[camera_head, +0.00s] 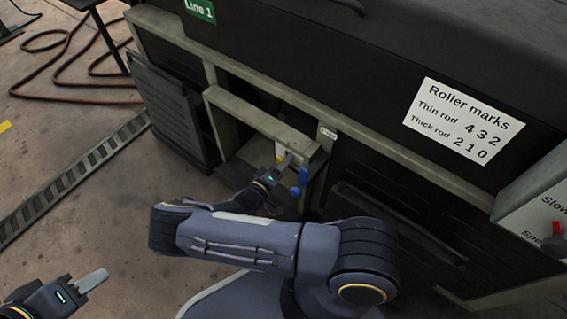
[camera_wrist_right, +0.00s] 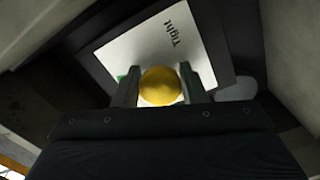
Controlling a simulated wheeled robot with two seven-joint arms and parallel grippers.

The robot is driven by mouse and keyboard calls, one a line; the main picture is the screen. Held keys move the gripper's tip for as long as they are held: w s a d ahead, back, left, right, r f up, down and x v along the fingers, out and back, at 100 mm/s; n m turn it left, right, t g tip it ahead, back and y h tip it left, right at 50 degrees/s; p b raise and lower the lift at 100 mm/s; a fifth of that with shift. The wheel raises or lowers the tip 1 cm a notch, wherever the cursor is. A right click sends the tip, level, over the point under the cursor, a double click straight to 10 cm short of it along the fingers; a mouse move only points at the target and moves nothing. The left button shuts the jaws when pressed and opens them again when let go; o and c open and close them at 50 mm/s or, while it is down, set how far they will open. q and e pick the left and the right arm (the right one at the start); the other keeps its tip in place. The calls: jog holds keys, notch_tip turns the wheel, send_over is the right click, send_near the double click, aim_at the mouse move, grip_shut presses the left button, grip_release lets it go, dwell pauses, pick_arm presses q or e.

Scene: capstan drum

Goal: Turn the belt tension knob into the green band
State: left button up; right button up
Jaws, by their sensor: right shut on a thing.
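The yellow round knob (camera_wrist_right: 160,86) sits in front of a white dial plate (camera_wrist_right: 150,45) marked "Tight" in the right wrist view. My right gripper (camera_wrist_right: 160,92) has one finger on each side of the knob and is shut on it. A small green patch (camera_wrist_right: 121,78) shows at the plate's edge, left of the knob and partly behind a finger. Any pointer on the knob cannot be made out. In the head view my right gripper (camera_head: 284,163) reaches into the machine's framed opening. My left gripper (camera_head: 88,284) is low at the left, away from the machine; its finger opening is unclear.
Blue handles (camera_head: 303,176) sit close right of my right gripper. A beige frame bar (camera_head: 255,122) crosses above the opening. A "Roller marks" sign (camera_head: 465,122) is on the dark machine. A red-knobbed lever (camera_head: 556,229) is at the far right.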

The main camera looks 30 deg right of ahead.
jog(key=shift+m, duration=0.6)
jog(key=o, duration=1)
jog(key=shift+c, duration=0.2)
jog(key=p+v, duration=0.2)
jog(key=v, duration=0.6)
